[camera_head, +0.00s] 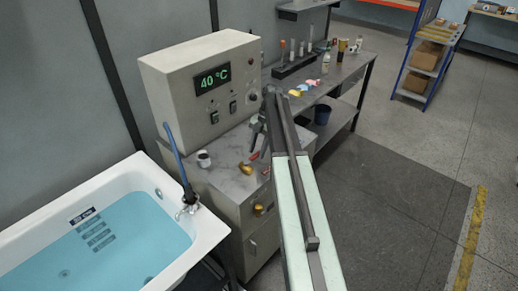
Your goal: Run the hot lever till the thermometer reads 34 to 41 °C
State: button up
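The thermometer display (213,79) is on the front of a beige control box and reads 40 °C in green digits. The bathtub (215,232) is at the lower left and holds light blue water (130,245). A small metal tap fitting (187,209) sits on the tub's right rim, with an upright blue hose or handle (174,150) above it. I cannot tell which part is the hot lever. My arm rises from the bottom, and my gripper (257,142) hangs dark and small over the counter, right of and apart from the tap. Its finger opening is not clear.
A workbench (345,73) with bottles stands behind. A blue shelf rack (432,55) is at the upper right. The floor on the right is open.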

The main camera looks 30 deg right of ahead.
jog(key=p+v, duration=0.7)
jog(key=v, duration=0.1)
jog(key=shift+f, duration=0.1)
jog(key=shift+a, duration=0.1)
